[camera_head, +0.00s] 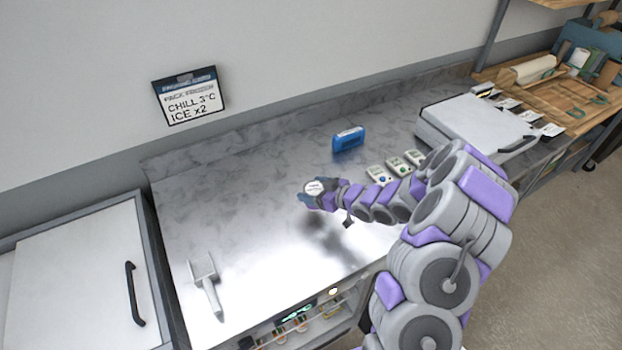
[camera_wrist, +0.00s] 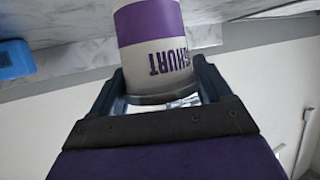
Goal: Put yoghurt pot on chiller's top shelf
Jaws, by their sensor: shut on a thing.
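The yoghurt pot (camera_wrist: 152,40) is purple and white with dark lettering and fills the top middle of the wrist view. My gripper (camera_wrist: 155,95) is shut on it, with a dark finger on each side. In the head view the pot (camera_head: 315,187) shows as a small pale round top at the end of my arm, and my gripper (camera_head: 322,197) holds it above the metal counter. Below the counter's front edge is an open lit shelf space (camera_head: 300,328) with several small items. I cannot tell whether this is the chiller.
A blue block (camera_head: 348,139) stands at the back of the counter (camera_head: 240,220). Several small labelled packs (camera_head: 391,168) lie right of it, near a grey lidded box (camera_head: 478,128). A white lidded unit (camera_head: 75,275) with a black handle stands at left.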

